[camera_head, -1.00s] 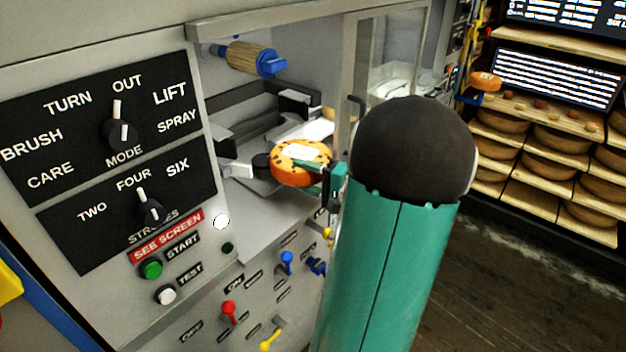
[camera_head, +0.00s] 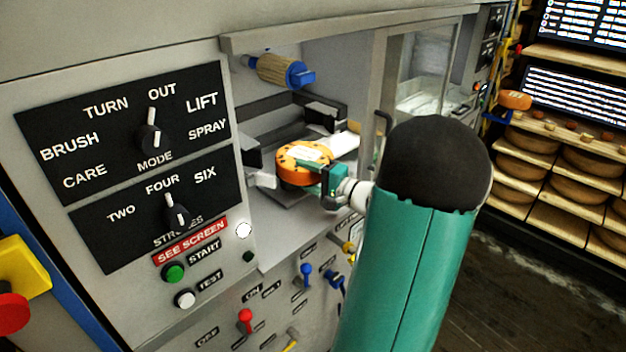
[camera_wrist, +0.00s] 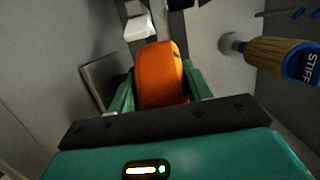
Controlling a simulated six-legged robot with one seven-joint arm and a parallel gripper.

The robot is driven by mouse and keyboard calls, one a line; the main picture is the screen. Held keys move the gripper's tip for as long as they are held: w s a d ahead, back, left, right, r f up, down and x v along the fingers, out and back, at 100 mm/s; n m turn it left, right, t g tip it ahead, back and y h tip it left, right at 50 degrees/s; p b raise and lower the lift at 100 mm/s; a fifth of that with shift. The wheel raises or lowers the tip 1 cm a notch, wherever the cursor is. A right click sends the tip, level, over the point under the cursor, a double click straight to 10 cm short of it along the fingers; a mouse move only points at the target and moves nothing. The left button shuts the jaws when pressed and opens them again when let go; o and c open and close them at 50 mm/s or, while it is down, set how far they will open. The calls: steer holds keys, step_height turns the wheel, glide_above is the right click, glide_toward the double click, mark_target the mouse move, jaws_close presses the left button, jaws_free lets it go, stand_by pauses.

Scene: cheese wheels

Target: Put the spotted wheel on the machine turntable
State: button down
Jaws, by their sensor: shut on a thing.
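The spotted wheel (camera_head: 296,172) is orange with dark spots and a white label on top. In the wrist view it shows as an orange block (camera_wrist: 161,75) between two green fingers. My gripper (camera_head: 325,174) is shut on its right side and holds it inside the machine's open bay. The wheel is over or at the machine turntable (camera_head: 286,197), a dark surface mostly hidden under it. I cannot tell whether the wheel touches it. A pale block (camera_head: 262,179) stands close at the wheel's left.
A brush roller (camera_head: 277,70) with a blue end hangs above the bay; it also shows in the wrist view (camera_wrist: 277,56). Dark-and-white brackets (camera_head: 322,115) stand behind the wheel. The control panel (camera_head: 150,140) is at left. Cheese shelves (camera_head: 560,150) stand at far right.

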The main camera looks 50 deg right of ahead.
mark_target(290, 166)
steer(key=shift+w+d+r, duration=0.1)
steer(key=shift+w+d, duration=0.05)
steer(key=shift+w, duration=1.35)
steer(key=shift+w+d, duration=0.15)
steer(key=shift+w, duration=1.35)
steer(key=shift+w+f, duration=0.1)
steer(key=shift+f, duration=1.1)
steer(key=shift+f, duration=0.3)
steer(key=c, duration=0.6)
jaws_free()
steer(key=shift+o, duration=0.2)
steer(key=shift+f, duration=0.15)
steer(key=s+d, duration=0.1)
steer(key=s, duration=1.3)
steer(key=shift+d, duration=0.15)
